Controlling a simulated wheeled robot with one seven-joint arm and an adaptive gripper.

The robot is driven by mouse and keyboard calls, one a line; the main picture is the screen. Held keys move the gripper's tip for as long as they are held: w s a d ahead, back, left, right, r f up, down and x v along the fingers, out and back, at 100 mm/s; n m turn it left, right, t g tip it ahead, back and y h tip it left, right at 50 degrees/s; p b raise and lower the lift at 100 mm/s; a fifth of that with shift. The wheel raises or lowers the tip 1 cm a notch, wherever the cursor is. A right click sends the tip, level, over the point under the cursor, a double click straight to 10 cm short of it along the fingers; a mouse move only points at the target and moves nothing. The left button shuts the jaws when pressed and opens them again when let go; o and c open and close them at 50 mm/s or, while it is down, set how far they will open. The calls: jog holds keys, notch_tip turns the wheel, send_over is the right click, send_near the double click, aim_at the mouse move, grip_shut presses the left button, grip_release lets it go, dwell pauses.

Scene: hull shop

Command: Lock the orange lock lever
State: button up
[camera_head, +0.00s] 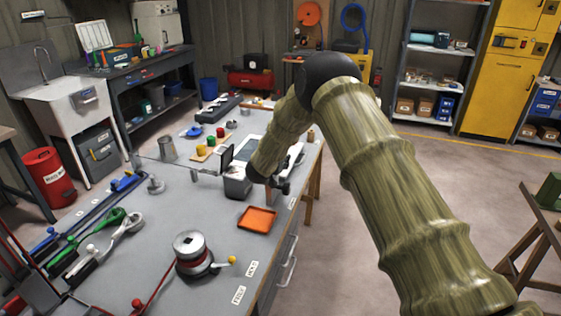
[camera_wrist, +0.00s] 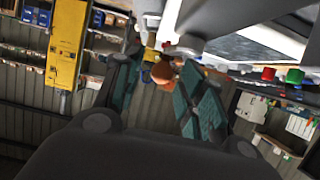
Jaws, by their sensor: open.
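My gripper (camera_head: 284,187) is low over the right edge of the grey bench (camera_head: 215,262), beside a grey boxy device (camera_head: 237,184); my arm hides part of this area. In the wrist view, my gripper (camera_wrist: 156,62) is open, its two teal-padded fingers spread. An orange-brown rounded piece (camera_wrist: 162,73) shows between the fingers. I cannot tell if it is the knob of the orange lock lever, or whether a finger touches it. No clear orange lever shows in the head view.
An orange tray (camera_head: 257,219) and a spool with a red line (camera_head: 190,248) are on the bench nearby. Green-handled (camera_head: 110,219) and blue-handled tools lie at the left. Red, yellow and green pieces stand farther back.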

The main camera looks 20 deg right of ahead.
jog(key=v, duration=1.2)
jog(key=shift+f, duration=0.1)
